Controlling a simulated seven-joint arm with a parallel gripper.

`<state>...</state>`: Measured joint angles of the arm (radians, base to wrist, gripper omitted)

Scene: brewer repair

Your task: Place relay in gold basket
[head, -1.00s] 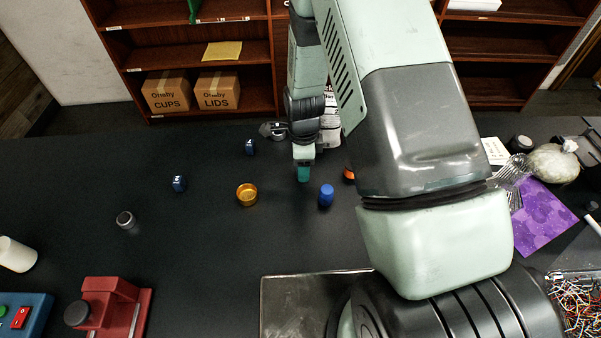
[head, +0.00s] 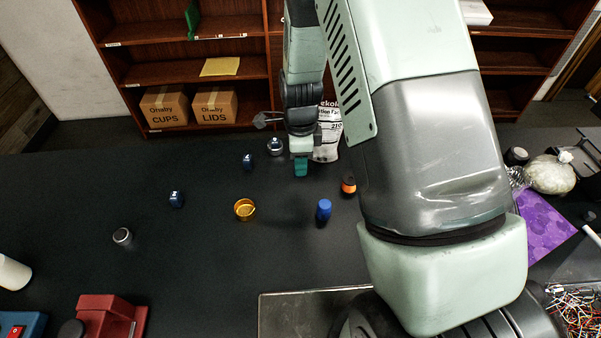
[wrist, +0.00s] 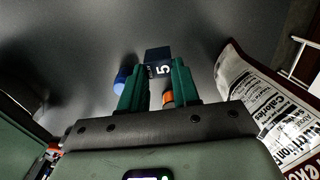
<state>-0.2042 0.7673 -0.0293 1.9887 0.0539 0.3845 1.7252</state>
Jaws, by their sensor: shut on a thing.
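The relay (wrist: 158,60), a dark blue block with a white "5" on its face, sits between the green fingers of my gripper (wrist: 158,82) in the wrist view. My gripper is shut on it. In the head view my gripper (head: 301,167) hangs above the black table, and the relay in it cannot be made out there. The gold basket (head: 244,209), a small round open cup, stands on the table to the left of my gripper and nearer the camera. It is not seen in the wrist view.
A blue cylinder (head: 323,210) and an orange-and-black piece (head: 348,186) stand right of the basket. Two small dark blue pieces (head: 248,161) (head: 176,199) stand left of my gripper. A printed bag (head: 328,135) is close behind it. The table left of the basket is mostly clear.

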